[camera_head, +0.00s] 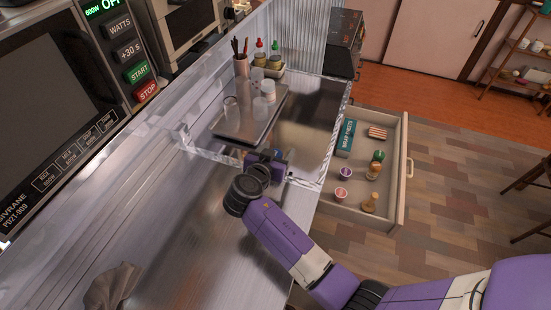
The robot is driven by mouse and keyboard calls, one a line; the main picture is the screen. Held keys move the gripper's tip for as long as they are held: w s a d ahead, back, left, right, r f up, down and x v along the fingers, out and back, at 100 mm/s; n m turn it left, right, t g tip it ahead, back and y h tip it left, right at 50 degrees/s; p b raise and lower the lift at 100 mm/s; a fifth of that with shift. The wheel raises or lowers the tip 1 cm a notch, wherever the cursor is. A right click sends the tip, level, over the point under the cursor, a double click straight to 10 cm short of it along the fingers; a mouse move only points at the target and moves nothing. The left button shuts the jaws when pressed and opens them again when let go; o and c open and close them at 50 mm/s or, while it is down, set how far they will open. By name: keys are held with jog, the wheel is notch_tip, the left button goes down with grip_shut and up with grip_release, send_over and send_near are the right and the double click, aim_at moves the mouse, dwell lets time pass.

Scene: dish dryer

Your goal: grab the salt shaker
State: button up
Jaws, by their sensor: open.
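I cannot tell for sure which thing is the salt shaker. A small tan shaker-like item (369,204) stands at the near end of the open drawer (325,217), to the right of and apart from my gripper. Another small brownish item (373,172) stands behind it, by a green one (378,156).
The drawer also holds two small cups (341,194), a teal box (346,136) and a wooden block (377,133). A metal tray (228,128) with several glasses sits over the sink. A microwave (50,100) stands left. A crumpled cloth (112,287) lies on the counter (185,235).

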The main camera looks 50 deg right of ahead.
jog(key=shift+w+d+f, duration=0.15)
jog(key=shift+d+f, duration=0.05)
jog(key=shift+d, duration=0.2)
jog(key=c, duration=1.4)
jog(key=shift+r, duration=0.15)
